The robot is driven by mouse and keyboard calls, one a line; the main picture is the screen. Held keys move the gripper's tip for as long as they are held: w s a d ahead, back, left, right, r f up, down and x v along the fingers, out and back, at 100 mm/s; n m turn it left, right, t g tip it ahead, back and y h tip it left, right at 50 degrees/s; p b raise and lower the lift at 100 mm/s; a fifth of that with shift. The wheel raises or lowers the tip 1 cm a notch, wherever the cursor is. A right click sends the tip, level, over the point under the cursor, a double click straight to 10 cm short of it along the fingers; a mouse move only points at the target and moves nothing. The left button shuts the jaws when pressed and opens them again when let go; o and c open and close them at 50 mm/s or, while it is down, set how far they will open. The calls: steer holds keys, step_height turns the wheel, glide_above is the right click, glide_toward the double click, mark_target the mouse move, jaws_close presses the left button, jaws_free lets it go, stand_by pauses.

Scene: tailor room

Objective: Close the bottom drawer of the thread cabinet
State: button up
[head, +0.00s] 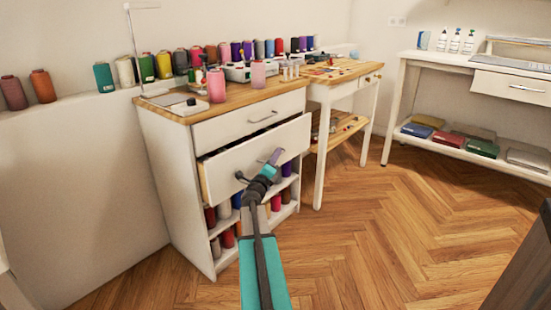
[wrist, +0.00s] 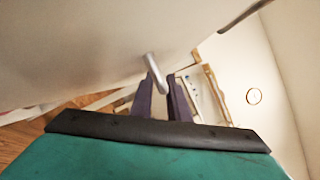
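The white thread cabinet (head: 178,180) stands against the wall at left in the head view. Its top drawer (head: 248,122) is flush. The bottom drawer (head: 226,167) below it is pulled out, with a dark gap along its upper left edge. My gripper (head: 276,156) is at the front of the bottom drawer, by its metal handle (head: 240,176), which it partly hides. In the wrist view the drawer front fills the upper left, and the handle (wrist: 154,68) lies at my fingertips, its lower end between the two dark fingers. Whether they press on it is unclear.
Thread spools stand on the cabinet top and the wall ledge (head: 75,108). Open shelves with spools (head: 228,237) lie below the drawer. A wooden-topped table (head: 345,72) adjoins at right; a white desk (head: 440,60) stands farther right. The wooden floor (head: 400,230) in front is clear.

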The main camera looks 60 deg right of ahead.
jaws_close()
stand_by(1.4)
